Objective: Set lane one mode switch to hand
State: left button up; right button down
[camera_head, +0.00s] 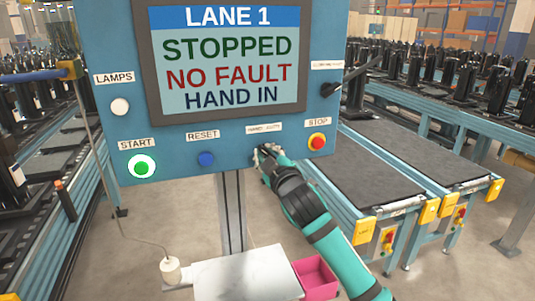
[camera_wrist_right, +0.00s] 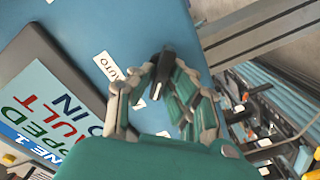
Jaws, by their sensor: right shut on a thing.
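The blue control panel (camera_head: 222,142) carries a screen (camera_head: 225,55) reading LANE 1, STOPPED, NO FAULT, HAND IN. The mode switch, a black knob (camera_wrist_right: 163,66), sits below a small white label (camera_head: 264,128); AUTO is readable on that label in the right wrist view (camera_wrist_right: 111,67). My right gripper (camera_head: 267,152) is at the panel's lower edge, its fingers shut around the knob in the right wrist view (camera_wrist_right: 160,84). My left gripper is not in view.
A green lit START button (camera_head: 142,166), blue RESET button (camera_head: 206,159) and red STOP button (camera_head: 317,142) sit along the panel. Another black rotary switch (camera_head: 330,89) is at right. A pink bin (camera_head: 318,277) stands below; conveyors (camera_head: 383,165) run right.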

jog(key=c, duration=1.4)
grip_release()
jog(key=shift+o, duration=0.3)
jog(key=shift+w, duration=0.1)
jog(key=v, duration=1.2)
